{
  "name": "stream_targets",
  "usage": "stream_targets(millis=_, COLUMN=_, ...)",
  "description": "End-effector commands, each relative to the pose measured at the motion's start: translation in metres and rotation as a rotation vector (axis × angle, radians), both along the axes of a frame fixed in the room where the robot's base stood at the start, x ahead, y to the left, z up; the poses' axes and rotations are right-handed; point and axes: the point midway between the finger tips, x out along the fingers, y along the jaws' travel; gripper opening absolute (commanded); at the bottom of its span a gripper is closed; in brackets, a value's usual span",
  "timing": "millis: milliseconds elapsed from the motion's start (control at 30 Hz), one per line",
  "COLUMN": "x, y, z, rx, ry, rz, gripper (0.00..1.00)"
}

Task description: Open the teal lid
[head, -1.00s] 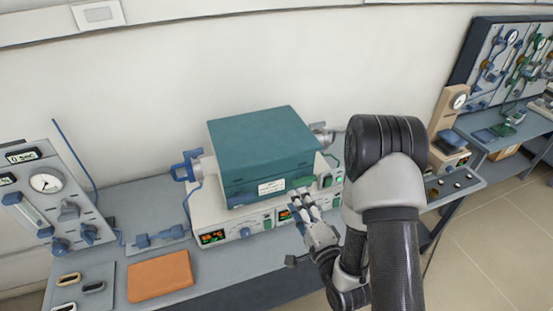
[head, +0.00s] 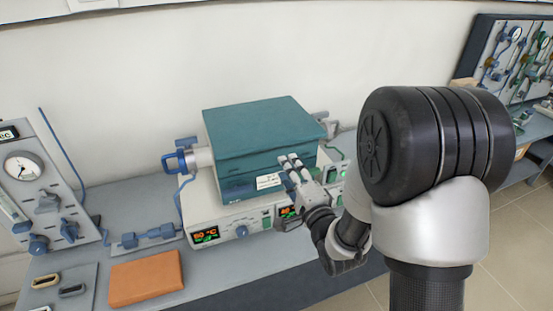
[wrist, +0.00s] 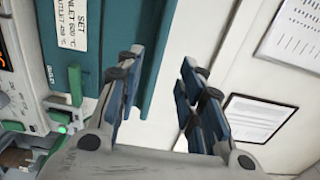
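The teal lid (head: 262,125) tops the boxy teal furnace on the bench in the head view. It looks level; whether there is a gap under it I cannot tell. My gripper (head: 291,163) is at the front right of the furnace, with its fingertips close to the lid's front edge. In the wrist view my gripper (wrist: 163,88) is open, with its blue-padded fingers apart. A teal part of the furnace (wrist: 142,75) shows beside and behind the left finger. Contact with the lid is unclear.
The white control base (head: 225,222) with lit displays stands under the furnace. A blue fitting (head: 178,163) sticks out on the left. An orange pad (head: 146,278) lies at the front left, near a gauge panel (head: 35,185). The wall is close behind.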

Motion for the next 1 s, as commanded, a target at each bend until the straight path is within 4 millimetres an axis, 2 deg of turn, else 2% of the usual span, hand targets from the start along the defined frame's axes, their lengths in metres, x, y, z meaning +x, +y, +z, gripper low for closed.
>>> stream_targets(millis=200, x=0.047, y=0.016, z=0.002, rx=0.001, ry=-0.004, rz=0.002, gripper=0.35)
stream_targets(millis=433, x=0.082, y=0.027, z=0.002, rx=0.001, ry=-0.002, rz=0.001, gripper=0.35)
stream_targets(millis=600, x=0.093, y=0.031, z=0.002, rx=0.001, ry=-0.001, rz=0.0, gripper=0.35)
stream_targets(millis=900, x=0.095, y=0.031, z=0.003, rx=0.001, ry=-0.001, rz=0.0, gripper=0.35)
stream_targets(millis=1000, x=0.095, y=0.031, z=0.003, rx=0.001, ry=-0.001, rz=0.0, gripper=0.28)
